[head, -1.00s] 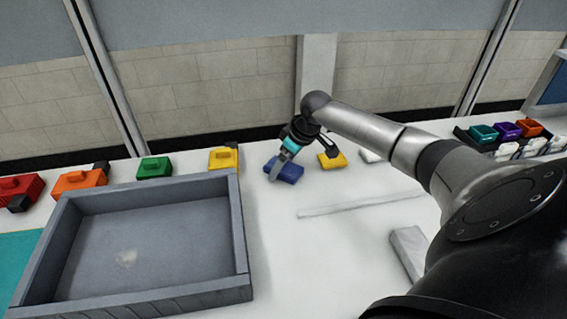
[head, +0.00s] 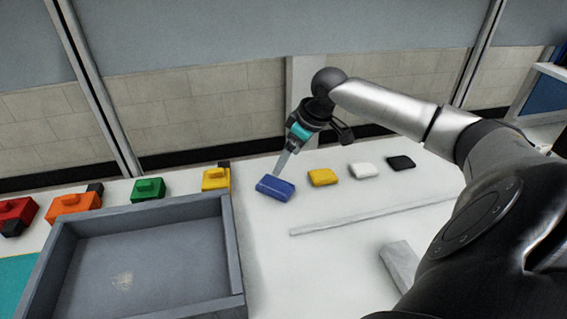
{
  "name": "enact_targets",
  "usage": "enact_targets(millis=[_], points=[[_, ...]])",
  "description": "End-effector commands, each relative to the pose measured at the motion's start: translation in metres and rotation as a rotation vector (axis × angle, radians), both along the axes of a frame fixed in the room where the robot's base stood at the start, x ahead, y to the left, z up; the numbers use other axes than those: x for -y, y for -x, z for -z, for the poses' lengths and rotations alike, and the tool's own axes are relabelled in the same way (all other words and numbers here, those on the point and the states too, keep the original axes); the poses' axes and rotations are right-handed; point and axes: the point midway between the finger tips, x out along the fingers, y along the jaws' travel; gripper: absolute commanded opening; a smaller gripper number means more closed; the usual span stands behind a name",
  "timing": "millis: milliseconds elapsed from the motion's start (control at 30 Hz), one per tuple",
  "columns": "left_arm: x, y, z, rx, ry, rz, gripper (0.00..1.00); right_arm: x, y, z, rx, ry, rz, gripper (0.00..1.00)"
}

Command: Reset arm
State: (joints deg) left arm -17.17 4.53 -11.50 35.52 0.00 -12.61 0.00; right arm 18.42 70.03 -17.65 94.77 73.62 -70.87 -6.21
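My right gripper (head: 281,166) hangs from the arm that comes in from the right. Its pale finger points down at the far edge of a blue block (head: 275,188) on the white table. The block shows whole, with no finger around it. The finger tip looks close to it; I cannot tell whether they touch. Only one finger shows clearly, so the opening is unclear. My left gripper is out of view.
A yellow block (head: 322,177), a white block (head: 363,170) and a black block (head: 401,163) line up to the right. A grey tray (head: 235,256) stands at left, with coloured fixtures behind it, including a green one (head: 148,189). A pale strip (head: 360,217) lies on the table.

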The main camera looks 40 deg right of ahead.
Motion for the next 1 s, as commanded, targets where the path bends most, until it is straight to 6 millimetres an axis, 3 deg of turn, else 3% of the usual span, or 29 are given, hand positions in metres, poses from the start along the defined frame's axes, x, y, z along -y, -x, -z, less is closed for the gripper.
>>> enact_targets(millis=[733,867,1000], points=[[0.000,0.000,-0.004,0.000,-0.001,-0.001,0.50,0.000,0.002,-0.009,0.000,0.000,0.000,1.00],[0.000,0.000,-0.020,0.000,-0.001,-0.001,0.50,0.000,0.002,-0.025,0.000,0.000,0.000,1.00],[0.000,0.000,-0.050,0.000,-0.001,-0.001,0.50,0.001,0.002,-0.056,0.000,0.000,0.000,1.00]])
